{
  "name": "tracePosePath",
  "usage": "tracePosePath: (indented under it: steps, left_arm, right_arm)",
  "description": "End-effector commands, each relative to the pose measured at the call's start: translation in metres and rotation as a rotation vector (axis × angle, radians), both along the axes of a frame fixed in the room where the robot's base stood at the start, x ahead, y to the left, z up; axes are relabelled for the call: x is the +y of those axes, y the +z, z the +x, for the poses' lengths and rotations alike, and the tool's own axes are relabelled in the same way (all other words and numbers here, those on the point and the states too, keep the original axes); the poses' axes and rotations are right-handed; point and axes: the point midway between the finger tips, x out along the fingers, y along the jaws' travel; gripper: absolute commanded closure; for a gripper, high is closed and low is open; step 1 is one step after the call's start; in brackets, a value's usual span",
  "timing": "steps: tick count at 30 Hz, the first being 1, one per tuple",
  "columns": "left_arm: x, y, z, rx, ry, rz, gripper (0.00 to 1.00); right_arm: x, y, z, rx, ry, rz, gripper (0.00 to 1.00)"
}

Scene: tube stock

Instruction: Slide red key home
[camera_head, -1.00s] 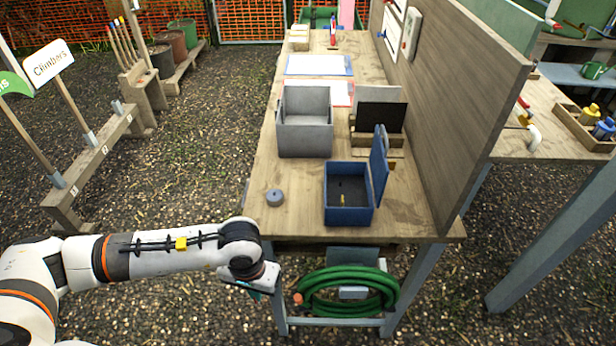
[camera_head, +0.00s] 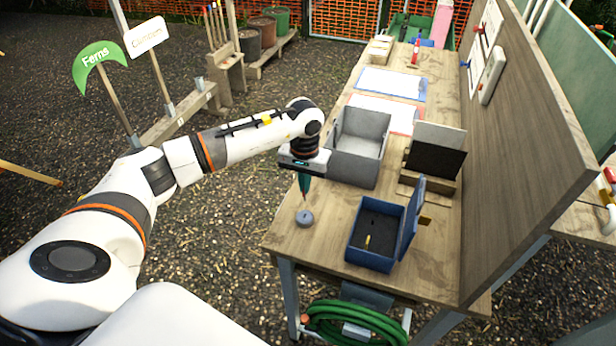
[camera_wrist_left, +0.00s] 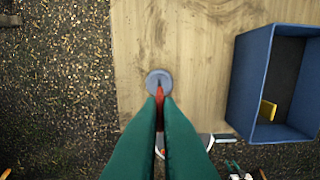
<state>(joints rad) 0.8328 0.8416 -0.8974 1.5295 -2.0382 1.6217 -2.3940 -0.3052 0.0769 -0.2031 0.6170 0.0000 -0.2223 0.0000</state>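My left gripper (camera_head: 304,188) points down over the near left corner of the table, above a small round grey piece (camera_head: 304,217). In the left wrist view the green fingers of the gripper (camera_wrist_left: 160,98) close together on a slim red piece, seemingly the red key (camera_wrist_left: 160,94). Its tip overlaps the dark middle of the round grey piece (camera_wrist_left: 159,77); I cannot tell whether it is inside or just above. The fingers hide most of the key. My right gripper is not in view.
An open blue box (camera_head: 372,258) with a small yellow piece (camera_head: 367,240) inside stands to the right. A grey open bin (camera_head: 352,170) stands behind. A wooden board (camera_head: 530,130) closes the table's right side. Bare tabletop (camera_head: 325,235) lies between grey piece and box.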

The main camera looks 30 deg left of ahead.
Motion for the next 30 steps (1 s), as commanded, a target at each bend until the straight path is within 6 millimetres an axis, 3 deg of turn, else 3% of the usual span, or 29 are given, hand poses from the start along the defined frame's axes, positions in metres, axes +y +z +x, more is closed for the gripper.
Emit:
tracePosePath:
  steps: [7,15,30]
  left_arm:
    - [0.000,-0.024,-0.001,0.002,0.001,-0.001,1.00]
    - [0.000,-0.050,-0.001,0.001,0.001,0.000,1.00]
    - [0.000,-0.055,0.000,0.000,0.000,0.000,1.00]
  right_arm:
    - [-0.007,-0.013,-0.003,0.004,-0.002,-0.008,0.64]
    - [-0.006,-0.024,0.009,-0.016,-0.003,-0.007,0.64]
    - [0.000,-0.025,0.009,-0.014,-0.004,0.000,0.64]
